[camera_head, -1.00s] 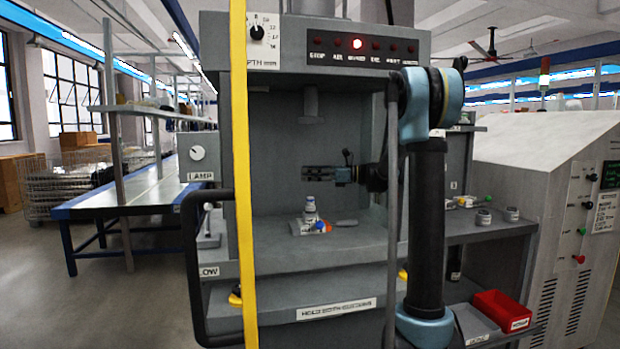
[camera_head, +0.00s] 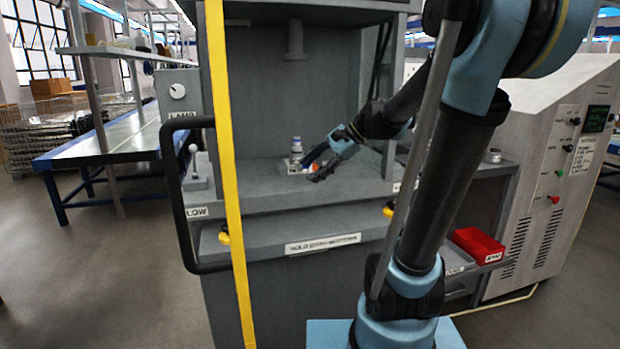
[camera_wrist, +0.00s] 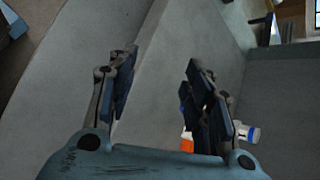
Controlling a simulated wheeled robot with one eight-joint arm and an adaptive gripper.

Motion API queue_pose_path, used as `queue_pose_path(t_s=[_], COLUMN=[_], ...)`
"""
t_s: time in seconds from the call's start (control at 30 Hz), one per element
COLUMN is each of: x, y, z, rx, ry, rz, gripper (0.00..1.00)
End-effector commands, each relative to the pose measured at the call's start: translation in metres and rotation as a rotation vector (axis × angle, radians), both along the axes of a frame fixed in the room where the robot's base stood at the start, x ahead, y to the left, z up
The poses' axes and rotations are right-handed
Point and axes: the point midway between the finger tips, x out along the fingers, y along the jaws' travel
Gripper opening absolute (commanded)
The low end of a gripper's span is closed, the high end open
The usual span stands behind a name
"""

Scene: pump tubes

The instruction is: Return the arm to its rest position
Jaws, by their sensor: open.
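My gripper (camera_head: 318,168) hangs over the front part of the machine's grey shelf (camera_head: 252,182), inside the open bay and beside the small bottle. Its fingers are open and empty. In the wrist view the two fingers (camera_wrist: 157,85) stand apart with only bare grey surface between them. The small white and blue bottle (camera_head: 296,146) stands upright on the shelf just left of my gripper, with a small orange thing beside it. In the wrist view the bottle (camera_wrist: 250,134) shows at the right, partly hidden behind the right finger.
A yellow upright bar (camera_head: 228,200) and a black handle frame (camera_head: 168,190) stand at the bay's left. A rod (camera_head: 296,40) hangs from above. A red bin (camera_head: 474,245) and a small jar (camera_head: 493,156) are at the right. A beige cabinet (camera_head: 545,190) stands farther right.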

Motion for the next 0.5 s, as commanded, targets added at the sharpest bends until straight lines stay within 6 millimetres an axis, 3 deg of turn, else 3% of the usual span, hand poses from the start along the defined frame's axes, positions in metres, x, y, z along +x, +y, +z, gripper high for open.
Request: queue_pose_path(t_s=[0.1,0.5], x=[-0.031,-0.122], y=[-0.018,-0.093], z=[-0.024,-0.107], rx=[-0.116,-0.520], ry=[-0.081,-0.304], rz=[0.066,0.365], gripper=[0.46,0.46])
